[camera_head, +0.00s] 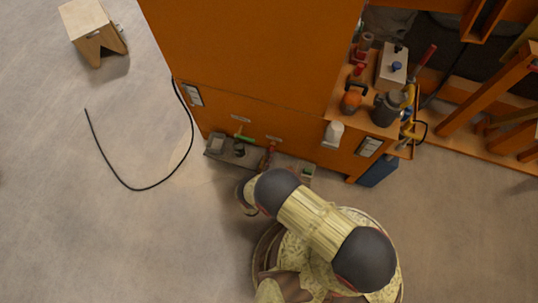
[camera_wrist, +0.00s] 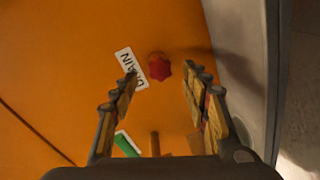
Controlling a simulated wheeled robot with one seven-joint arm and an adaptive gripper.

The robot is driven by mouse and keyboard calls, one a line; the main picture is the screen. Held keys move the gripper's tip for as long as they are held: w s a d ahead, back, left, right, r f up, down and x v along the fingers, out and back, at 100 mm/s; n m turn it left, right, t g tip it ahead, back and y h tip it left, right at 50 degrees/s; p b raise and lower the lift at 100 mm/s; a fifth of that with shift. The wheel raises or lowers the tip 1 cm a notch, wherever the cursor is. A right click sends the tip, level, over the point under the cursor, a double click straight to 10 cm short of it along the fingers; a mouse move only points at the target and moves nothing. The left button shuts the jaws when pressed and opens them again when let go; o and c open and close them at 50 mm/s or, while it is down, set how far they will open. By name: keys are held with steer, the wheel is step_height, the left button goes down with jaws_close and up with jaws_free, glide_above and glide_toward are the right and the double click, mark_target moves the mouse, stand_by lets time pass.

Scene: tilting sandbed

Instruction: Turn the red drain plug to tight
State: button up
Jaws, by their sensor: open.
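My gripper (camera_wrist: 161,76) is open, with one finger to the left and one to the right of the plug's line. The plug appears between and slightly beyond the fingertips, and I see no contact. The left fingertip overlaps the label's edge. In the head view something red (camera_head: 269,150) shows low on the orange cabinet, just beyond my arm; my fingers are not clear there.
A green-handled part (camera_wrist: 127,144) lies below the plug on the panel. A grey upright surface (camera_wrist: 245,60) stands close right of my gripper. In the head view, a shelf with several tools (camera_head: 372,118) is at right, and a black cable (camera_head: 140,190) lies on the floor.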

steer(key=v, duration=0.9)
steer(key=shift+s, duration=0.1)
stand_by(0.3)
